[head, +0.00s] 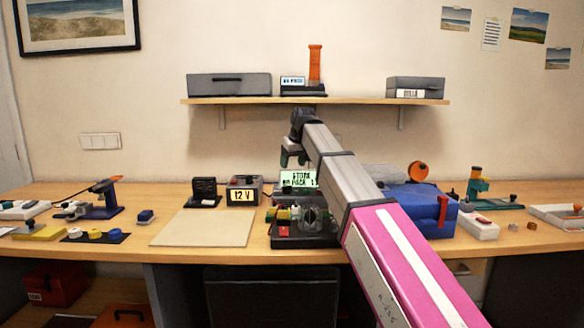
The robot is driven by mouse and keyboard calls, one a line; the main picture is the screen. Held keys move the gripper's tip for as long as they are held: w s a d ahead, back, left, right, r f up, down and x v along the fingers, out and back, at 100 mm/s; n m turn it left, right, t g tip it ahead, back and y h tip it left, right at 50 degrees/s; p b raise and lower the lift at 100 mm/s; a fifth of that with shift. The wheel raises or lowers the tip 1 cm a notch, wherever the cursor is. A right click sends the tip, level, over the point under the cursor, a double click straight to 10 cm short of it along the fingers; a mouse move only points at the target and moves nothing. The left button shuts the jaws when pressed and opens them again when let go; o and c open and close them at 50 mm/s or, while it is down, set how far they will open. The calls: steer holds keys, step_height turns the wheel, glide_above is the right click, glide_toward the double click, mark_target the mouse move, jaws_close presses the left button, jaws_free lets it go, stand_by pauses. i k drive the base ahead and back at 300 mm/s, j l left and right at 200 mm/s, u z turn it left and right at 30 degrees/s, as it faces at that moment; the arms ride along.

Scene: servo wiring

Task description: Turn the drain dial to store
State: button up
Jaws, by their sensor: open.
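A dark device (290,243) with a lit green display (299,179) stands at the middle of the bench. The display seems to read STORE and NO PACK, partly covered by my arm. A round dark dial (311,218) shows on the device's front right, close beside my arm; its pointer is too small to read. My gripper (293,160) is open and empty, above and behind the device, apart from the dial. My arm reaches in from the lower right.
A box reading 12 V (244,191) and a pale board (204,227) are left of the device. A blue box (418,203) stands right of my arm. A shelf (350,101) with cases is above. Several small parts and tools line both bench sides.

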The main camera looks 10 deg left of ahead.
mark_target(333, 229)
steer(key=k+l, duration=1.15)
steer(key=k, duration=0.15)
